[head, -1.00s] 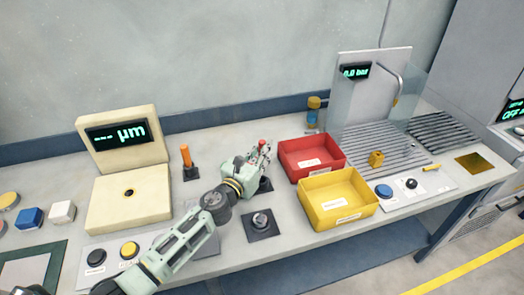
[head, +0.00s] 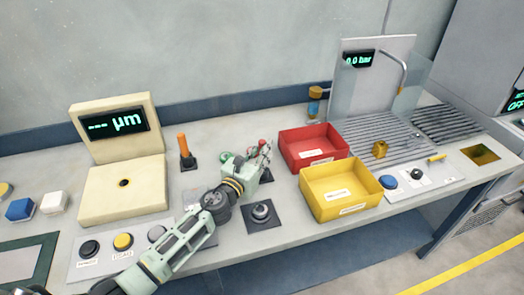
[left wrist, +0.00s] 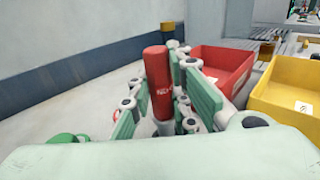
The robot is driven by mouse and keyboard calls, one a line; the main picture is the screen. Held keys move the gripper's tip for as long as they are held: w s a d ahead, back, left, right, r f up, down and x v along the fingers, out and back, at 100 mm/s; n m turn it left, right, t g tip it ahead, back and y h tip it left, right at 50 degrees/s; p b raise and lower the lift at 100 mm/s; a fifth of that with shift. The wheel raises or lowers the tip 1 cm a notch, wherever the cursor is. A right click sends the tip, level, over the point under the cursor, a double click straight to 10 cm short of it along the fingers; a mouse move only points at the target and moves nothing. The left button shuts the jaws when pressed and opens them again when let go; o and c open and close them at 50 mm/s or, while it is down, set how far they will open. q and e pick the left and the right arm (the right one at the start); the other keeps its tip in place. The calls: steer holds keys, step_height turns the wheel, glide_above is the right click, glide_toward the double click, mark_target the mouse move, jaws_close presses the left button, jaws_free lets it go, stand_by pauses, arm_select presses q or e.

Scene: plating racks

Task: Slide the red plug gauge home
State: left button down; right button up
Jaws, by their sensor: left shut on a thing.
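The red plug gauge (head: 262,143) is upright in the head view, mostly hidden by my gripper. In the left wrist view its red handle (left wrist: 157,80) stands between the green finger pads, with a pale metal part below. My left gripper (head: 262,157) is shut on it; the fingers (left wrist: 165,100) hide its lower end. I cannot tell whether the gauge still touches its stand. A metal part with a round hole sits on a black square base (head: 260,212) just in front of the gripper. My right gripper is not in view.
A green-topped thing (head: 225,157) is close left of the gripper. An orange-handled gauge (head: 184,148) stands further left, beside the cream µm display unit (head: 120,190). The red bin (head: 313,158) and yellow bin (head: 342,199) are close on the right. Buttons (head: 123,241) line the front left.

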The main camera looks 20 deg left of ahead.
arm_select(q)
steer(key=shift+f+b, duration=1.8)
stand_by(0.4)
steer(key=c, duration=1.6)
jaws_free()
steer(key=shift+o, duration=0.2)
steer(key=shift+s, duration=0.15)
steer(key=s, duration=0.4)
steer(key=s+a, duration=0.1)
steer(key=s, duration=0.2)
steer(key=s+a, duration=0.1)
steer(key=s, duration=0.3)
steer(key=shift+s+a, duration=0.2)
steer(key=shift+s, duration=0.1)
